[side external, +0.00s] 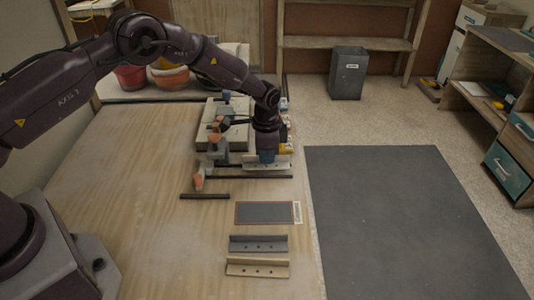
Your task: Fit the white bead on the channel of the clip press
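The white bead (283,162) is a pale angled strip with small holes, at the far end of the work table. My gripper (267,158) points down right at it, over its middle, and hides part of it. The fingertips are too small and covered to show whether they are closed on the bead. The clip press appears to be the grey apparatus (217,150) with orange-brown parts, just left of my gripper. A dark rail (258,177) runs just in front of the bead. I cannot tell whether the bead touches the channel.
A short dark bar (205,196) lies nearer on the table. A dark rectangle with an orange border (264,213), a grey bead (258,244) and a beige bead (257,267) lie closer still. A pale panel (237,142) stands behind. The table's left part is clear.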

